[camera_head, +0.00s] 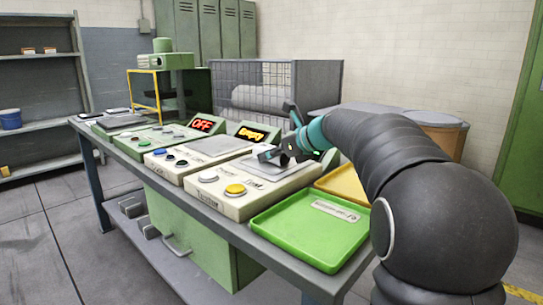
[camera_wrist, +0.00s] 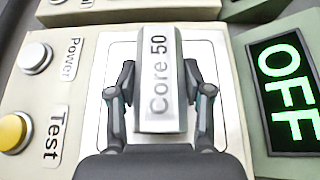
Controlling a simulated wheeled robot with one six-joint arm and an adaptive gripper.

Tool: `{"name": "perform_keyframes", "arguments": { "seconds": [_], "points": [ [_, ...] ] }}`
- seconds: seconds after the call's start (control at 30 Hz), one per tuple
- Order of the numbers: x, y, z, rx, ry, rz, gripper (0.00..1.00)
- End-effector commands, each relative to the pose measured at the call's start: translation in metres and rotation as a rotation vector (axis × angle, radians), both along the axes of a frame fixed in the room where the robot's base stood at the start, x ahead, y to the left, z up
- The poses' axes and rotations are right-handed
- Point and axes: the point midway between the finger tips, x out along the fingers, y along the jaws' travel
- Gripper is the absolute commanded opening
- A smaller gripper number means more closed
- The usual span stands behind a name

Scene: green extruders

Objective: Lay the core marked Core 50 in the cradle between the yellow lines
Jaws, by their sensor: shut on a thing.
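The core marked Core 50 (camera_wrist: 160,112) is a grey bar, seen in the wrist view between my two fingers. My gripper (camera_wrist: 158,82) is shut on it, one finger on each side. In the head view my gripper (camera_head: 282,153) is above the nearest tester (camera_head: 232,190); the core is not clear there. Below the core in the wrist view is the tester's pale plate (camera_wrist: 112,55); I cannot tell whether the core touches it. I cannot make out a cradle between yellow lines in either view.
A green tray (camera_head: 300,232) lies at the bench's near end, with a yellow tray (camera_head: 343,186) behind it. The tester has Power and Test buttons and a green OFF display (camera_wrist: 288,90). Other panels line the bench, with a yellow-framed machine (camera_head: 144,92) at the far end.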

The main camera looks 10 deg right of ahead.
Motion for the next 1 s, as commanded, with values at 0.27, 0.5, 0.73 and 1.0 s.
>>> {"name": "perform_keyframes", "arguments": {
  "seconds": [0.27,0.5,0.73,1.0],
  "points": [
    [0.000,0.000,0.000,0.000,-0.002,0.000,0.00],
    [0.000,0.000,-0.002,0.000,-0.001,0.000,0.75],
    [0.000,0.000,0.000,0.000,-0.001,0.000,0.75],
    [-0.020,-0.016,0.016,-0.001,-0.003,-0.002,0.75]
  ]
}}
